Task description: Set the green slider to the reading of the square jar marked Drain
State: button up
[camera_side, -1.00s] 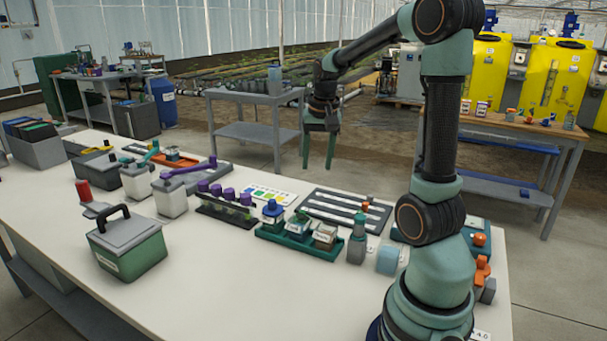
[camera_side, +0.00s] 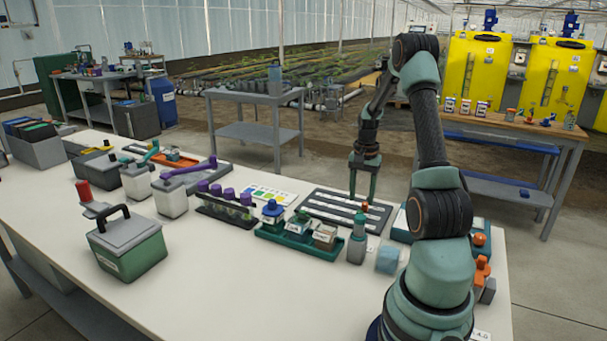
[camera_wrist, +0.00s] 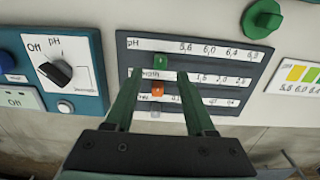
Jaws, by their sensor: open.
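The green slider (camera_wrist: 160,63) sits on the top track, marked pH, of a dark slider panel (camera_wrist: 226,67), toward the left end, left of the printed 5,8. The panel (camera_side: 318,201) also shows in the side view. My gripper (camera_wrist: 160,73) is open and empty; its fingertips are over the panel, either side of the slider column. Contact with the green slider cannot be told.
An orange slider (camera_wrist: 157,90) and a pale slider (camera_wrist: 155,112) sit on the lower tracks. A pH dial box (camera_wrist: 60,70) is at left in the wrist view, a colour card (camera_wrist: 300,78) at right. A grey bottle (camera_side: 357,246) stands near the panel.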

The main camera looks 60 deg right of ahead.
aim_at(360, 212)
jog(key=shift+f, duration=2.3)
grip_shut()
